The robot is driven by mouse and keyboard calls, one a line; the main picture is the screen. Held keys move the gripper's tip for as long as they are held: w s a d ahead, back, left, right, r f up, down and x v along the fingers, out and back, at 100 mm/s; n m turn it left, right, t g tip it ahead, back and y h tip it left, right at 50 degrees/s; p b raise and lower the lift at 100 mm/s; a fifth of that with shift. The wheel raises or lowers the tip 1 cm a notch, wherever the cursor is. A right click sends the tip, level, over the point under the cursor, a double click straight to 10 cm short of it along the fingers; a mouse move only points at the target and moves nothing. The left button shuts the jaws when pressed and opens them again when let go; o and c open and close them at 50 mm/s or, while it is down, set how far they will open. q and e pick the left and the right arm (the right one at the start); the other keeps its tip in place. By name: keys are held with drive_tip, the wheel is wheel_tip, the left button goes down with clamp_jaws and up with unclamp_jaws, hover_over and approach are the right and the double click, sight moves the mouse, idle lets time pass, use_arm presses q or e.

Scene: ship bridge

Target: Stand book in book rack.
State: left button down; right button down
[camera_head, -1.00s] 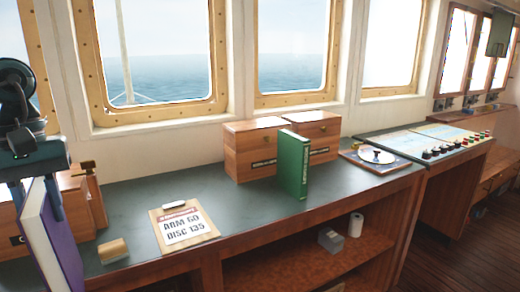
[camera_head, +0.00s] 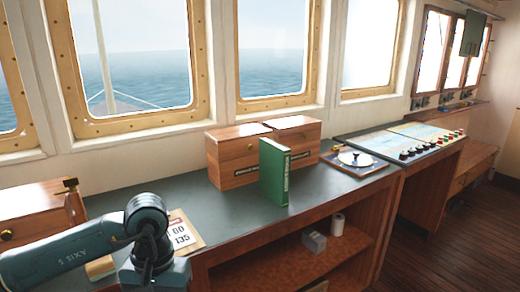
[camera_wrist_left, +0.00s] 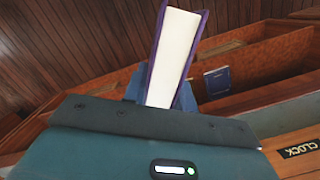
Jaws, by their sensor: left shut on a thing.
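A book with a purple cover and white page edges (camera_wrist_left: 173,55) is held between the blue fingers of my left gripper (camera_wrist_left: 160,92) in the left wrist view. The gripper is shut on it. In the head view my left arm comes in at the lower left, and its gripper and the book are out of sight. A green book (camera_head: 274,172) stands upright on the counter in front of two wooden drawer boxes (camera_head: 236,158). I cannot clearly make out a book rack. My right gripper is not in view.
The dark counter (camera_head: 140,196) runs under the windows. My arm partly covers a clipboard (camera_head: 188,238). A wooden case (camera_head: 30,208) stands at the left. The wrist view shows wooden compartments with a blue book (camera_wrist_left: 217,82) and a box marked CLOCK (camera_wrist_left: 297,146).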

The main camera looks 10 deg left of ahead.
use_arm(q)
drive_tip(key=shift+w+d+r+m, duration=0.2)
drive_tip(key=shift+d+m, duration=0.2)
drive_tip(key=shift+d, duration=0.5)
drive_tip(key=shift+w+d+r+m, duration=0.15)
drive_tip(key=shift+d+m, duration=0.25)
drive_tip(key=shift+d, duration=0.45)
